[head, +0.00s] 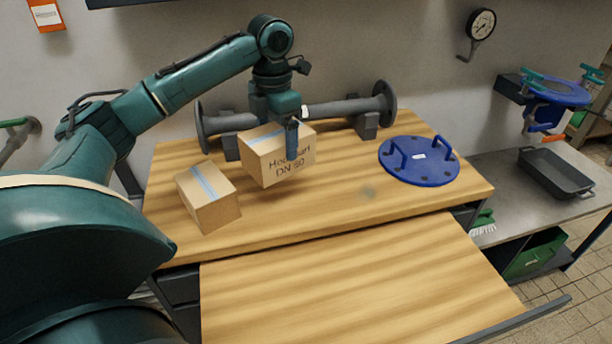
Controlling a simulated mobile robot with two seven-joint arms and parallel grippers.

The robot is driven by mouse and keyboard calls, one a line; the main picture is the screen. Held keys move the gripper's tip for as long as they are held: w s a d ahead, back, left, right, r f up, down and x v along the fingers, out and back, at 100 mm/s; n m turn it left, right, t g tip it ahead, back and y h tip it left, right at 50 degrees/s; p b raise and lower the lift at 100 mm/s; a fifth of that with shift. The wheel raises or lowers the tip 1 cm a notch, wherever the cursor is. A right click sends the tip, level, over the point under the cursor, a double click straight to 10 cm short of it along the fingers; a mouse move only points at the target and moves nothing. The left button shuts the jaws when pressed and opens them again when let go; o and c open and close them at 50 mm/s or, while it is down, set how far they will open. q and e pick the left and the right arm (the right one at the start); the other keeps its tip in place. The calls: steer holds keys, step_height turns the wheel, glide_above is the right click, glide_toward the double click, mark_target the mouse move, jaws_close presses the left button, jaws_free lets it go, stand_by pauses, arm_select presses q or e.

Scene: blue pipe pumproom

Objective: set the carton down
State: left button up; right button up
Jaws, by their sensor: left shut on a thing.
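My left gripper (289,138) is shut on a brown carton (263,164) with a blue tape strip and dark print that includes "DN 50". One finger shows in front of the printed side and hides part of the lettering. The carton is over the back half of the wooden worktop (340,205). A shadow lies on the wood beside its lower edge; I cannot tell for sure whether it touches the top. A second carton (208,196) with blue tape sits on the worktop to the left, close by. My right gripper is not in view.
A grey flanged pipe (340,108) on supports lies behind the held carton. A blue round cover with two handles (420,161) lies at right on the worktop. The wood in front of the carton is clear. A lower wooden surface (350,285) extends in front.

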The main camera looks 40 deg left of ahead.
arm_select(q)
step_height(320, 180, down, 9)
stand_by(0.4)
steer(key=shift+f, duration=0.15)
steer(key=o, duration=1.1)
steer(key=shift+c, duration=0.2)
step_height(320, 180, up, 12)
steer(key=shift+r, duration=0.2)
steer(key=shift+f, duration=0.1)
